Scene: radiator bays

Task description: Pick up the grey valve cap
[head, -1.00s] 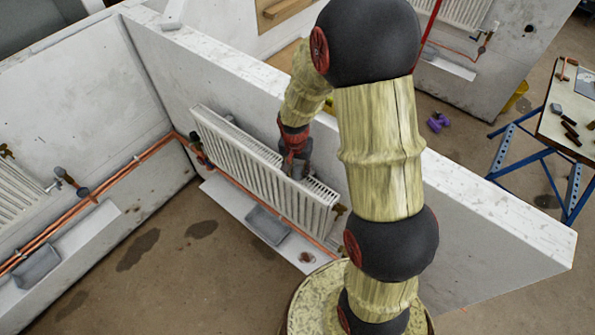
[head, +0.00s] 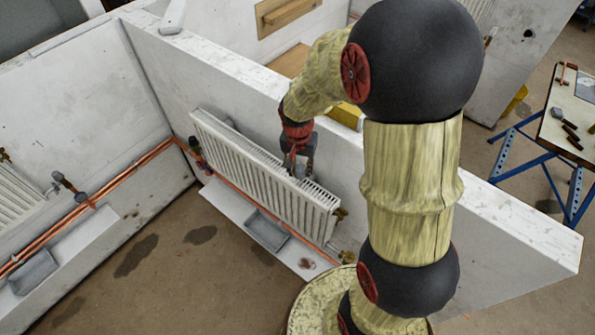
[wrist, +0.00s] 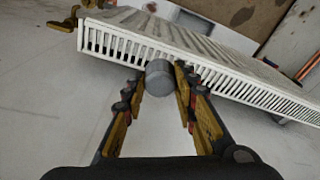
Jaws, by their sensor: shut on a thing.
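The grey valve cap (wrist: 159,79) is a short grey cylinder between my fingertips in the wrist view. My gripper (wrist: 160,76) is shut on it, with one finger on each side. The cap overlaps the long edge of the white radiator's slotted top in that view; I cannot tell whether it touches the radiator. In the head view my gripper (head: 302,165) points down at the top of the white radiator (head: 262,178), on its wall side. The cap cannot be made out there.
The pale partition wall (head: 420,190) stands close behind the radiator. Copper pipes (head: 120,204) run along the left wall. A grey tray (head: 267,231) lies on the white board below the radiator. A workbench (head: 566,125) with tools stands at the right.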

